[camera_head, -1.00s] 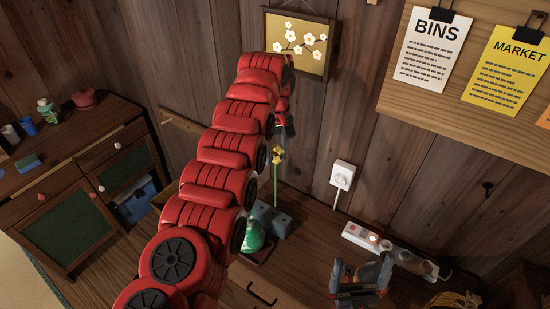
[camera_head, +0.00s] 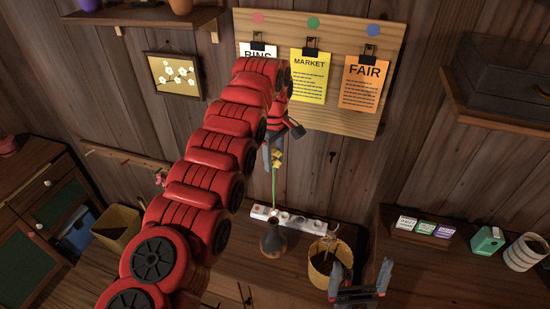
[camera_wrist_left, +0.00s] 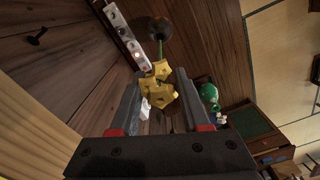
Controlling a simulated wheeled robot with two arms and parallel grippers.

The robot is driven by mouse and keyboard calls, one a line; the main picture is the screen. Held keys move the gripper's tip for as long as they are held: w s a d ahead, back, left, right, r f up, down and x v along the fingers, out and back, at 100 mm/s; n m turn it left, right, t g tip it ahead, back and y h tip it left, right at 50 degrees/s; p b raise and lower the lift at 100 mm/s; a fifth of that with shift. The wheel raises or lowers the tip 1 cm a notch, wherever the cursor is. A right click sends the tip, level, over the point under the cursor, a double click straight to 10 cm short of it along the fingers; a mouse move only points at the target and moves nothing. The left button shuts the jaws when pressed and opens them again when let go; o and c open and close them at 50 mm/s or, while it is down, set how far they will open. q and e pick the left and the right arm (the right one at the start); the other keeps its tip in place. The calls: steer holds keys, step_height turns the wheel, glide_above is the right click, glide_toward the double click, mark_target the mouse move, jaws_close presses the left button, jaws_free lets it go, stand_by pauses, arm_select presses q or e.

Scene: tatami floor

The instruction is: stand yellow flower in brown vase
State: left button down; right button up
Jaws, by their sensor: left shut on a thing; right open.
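My left gripper (camera_head: 276,150) is shut on the yellow flower (camera_head: 277,160), holding it just under the blossoms. The flower also shows between the fingers in the left wrist view (camera_wrist_left: 157,88). Its green stem hangs nearly upright towards the brown vase (camera_head: 273,242), a dark narrow-necked vase on the wooden bench. The vase also shows beyond the stem in the left wrist view (camera_wrist_left: 160,27). The stem's lower end lines up with the vase mouth; I cannot tell whether it is above or inside it. My right gripper (camera_head: 361,277) is open and empty, low at the right.
A white power strip (camera_head: 297,219) lies behind the vase. A yellowish pot (camera_head: 321,262) stands right of the vase, close to my right gripper. A tan bin (camera_head: 117,228) is at the left. Small boxes (camera_head: 425,227) and a striped mug (camera_head: 526,252) stand on the right shelf.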

mark_target(273, 169)
arm_select(q)
steer(key=shift+w+a+f+b, duration=0.15)
steer(key=shift+f+b, duration=0.1)
steer(key=shift+f, duration=0.15)
steer(key=shift+w+a+f+b, duration=0.1)
steer(key=shift+f+b, duration=0.15)
steer(key=shift+f, duration=0.1)
steer(key=shift+f+b, duration=0.35)
steer(key=shift+f, duration=0.05)
steer(key=shift+s+d+f+b, duration=0.1)
steer(key=shift+f+b, duration=0.35)
steer(key=shift+f, duration=0.2)
steer(key=shift+s+d+f+b, duration=0.1)
steer(key=shift+f+b, duration=0.3)
steer(key=shift+f, duration=0.2)
steer(key=shift+w+f, duration=0.1)
steer(key=shift+f, duration=0.6)
steer(key=shift+a, duration=0.1)
steer(key=shift+b, duration=0.4)
